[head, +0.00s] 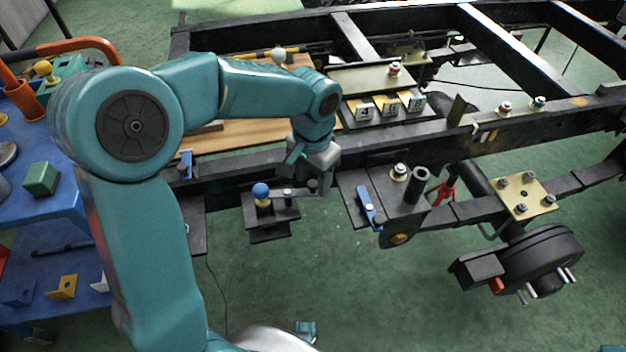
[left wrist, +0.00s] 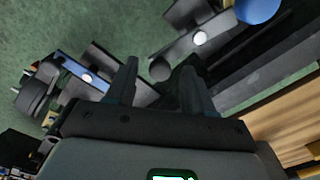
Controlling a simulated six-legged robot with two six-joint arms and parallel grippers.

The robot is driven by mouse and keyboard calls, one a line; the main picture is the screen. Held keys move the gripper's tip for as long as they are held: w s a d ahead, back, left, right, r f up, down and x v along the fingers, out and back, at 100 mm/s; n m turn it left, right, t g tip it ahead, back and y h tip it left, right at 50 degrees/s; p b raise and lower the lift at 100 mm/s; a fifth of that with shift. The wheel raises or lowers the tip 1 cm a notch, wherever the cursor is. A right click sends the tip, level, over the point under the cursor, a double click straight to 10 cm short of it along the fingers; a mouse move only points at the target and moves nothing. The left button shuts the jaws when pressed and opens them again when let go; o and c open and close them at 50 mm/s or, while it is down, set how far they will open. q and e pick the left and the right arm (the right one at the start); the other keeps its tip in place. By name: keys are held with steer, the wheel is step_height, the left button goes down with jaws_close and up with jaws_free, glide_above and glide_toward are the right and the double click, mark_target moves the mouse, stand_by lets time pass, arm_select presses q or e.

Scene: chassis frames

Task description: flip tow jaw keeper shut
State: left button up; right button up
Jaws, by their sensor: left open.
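A jaw-like dark bracket (head: 272,222) with a blue ball knob (head: 261,190) and a flat grey bar stands off the near side of the chassis rail. I take this bar for the tow jaw keeper (head: 291,192). In the left wrist view the bar (left wrist: 186,50) carries a silver pin, and the blue ball (left wrist: 258,10) is beyond it. My left gripper (head: 320,186) points down at the bar's right end. In the wrist view its two fingers (left wrist: 159,84) are apart, with the bar's rounded end just ahead of the gap. Contact cannot be told. My right gripper is not visible.
A dark plate to the right carries a blue lever (head: 368,207), a bolt and a black tube (head: 416,184). The chassis rail (head: 245,165) runs behind the bracket. A blue cart (head: 40,210) stands at left. Green floor (head: 335,275) is mostly open in front.

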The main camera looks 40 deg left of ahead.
arm_select(q)
steer(key=shift+f, duration=0.25)
steer(key=shift+c, duration=0.3)
jaws_close()
steer(key=shift+w+a+r+n+p, duration=0.15)
steer(key=shift+w+a+n+p, duration=0.15)
steer(key=shift+n, duration=0.3)
steer(key=shift+w+a+n, duration=0.15)
steer(key=shift+n, duration=0.35)
steer(key=shift+o, duration=0.3)
jaws_free()
